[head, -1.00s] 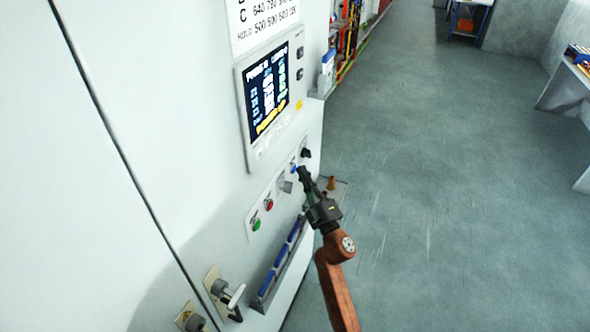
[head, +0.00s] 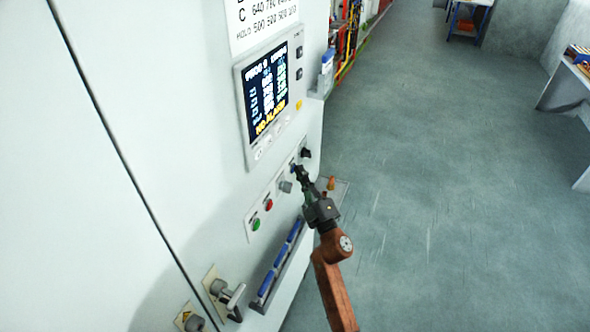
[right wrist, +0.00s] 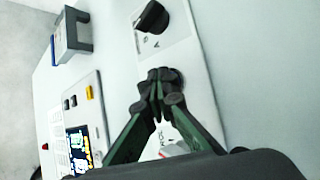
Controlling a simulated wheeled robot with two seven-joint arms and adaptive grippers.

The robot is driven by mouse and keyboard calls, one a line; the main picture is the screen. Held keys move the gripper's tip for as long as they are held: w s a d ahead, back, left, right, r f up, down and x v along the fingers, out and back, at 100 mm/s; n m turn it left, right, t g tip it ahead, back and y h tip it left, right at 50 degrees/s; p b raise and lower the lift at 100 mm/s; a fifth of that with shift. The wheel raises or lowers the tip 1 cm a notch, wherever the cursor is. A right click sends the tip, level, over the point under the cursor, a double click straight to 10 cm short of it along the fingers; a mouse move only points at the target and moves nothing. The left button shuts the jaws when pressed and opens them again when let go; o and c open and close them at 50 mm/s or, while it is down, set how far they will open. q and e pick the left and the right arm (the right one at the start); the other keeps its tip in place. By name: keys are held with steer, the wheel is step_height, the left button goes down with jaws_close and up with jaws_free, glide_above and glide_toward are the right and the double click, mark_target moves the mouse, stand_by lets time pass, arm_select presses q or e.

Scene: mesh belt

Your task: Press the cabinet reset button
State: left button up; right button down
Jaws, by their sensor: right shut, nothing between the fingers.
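The white cabinet (head: 160,90) has a sloping control strip with a green button (head: 256,224), a red button (head: 268,204), a grey knob (head: 285,187) and a black selector knob (head: 306,153). My right gripper (head: 298,171) is shut and empty, its fingertips at the strip between the grey knob and the black knob. The fingertips cover the spot of the blue button, which is almost wholly hidden. In the right wrist view the closed fingertips (right wrist: 160,82) are in front of the strip, below the black knob (right wrist: 152,17). Contact is not clear to see. My left gripper is not in view.
A lit screen (head: 269,88) is above the strip, with a yellow bottom line. A tray of blue items (head: 278,262) juts out below it, and a handle (head: 228,296) sticks out at lower left. The floor (head: 440,190) at right is clear.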

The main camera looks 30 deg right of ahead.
steer(key=shift+s+d, duration=0.55)
steer(key=shift+s, duration=0.15)
steer(key=shift+s+d+p, duration=0.75)
steer(key=shift+s+d, duration=0.85)
steer(key=shift+s, duration=0.3)
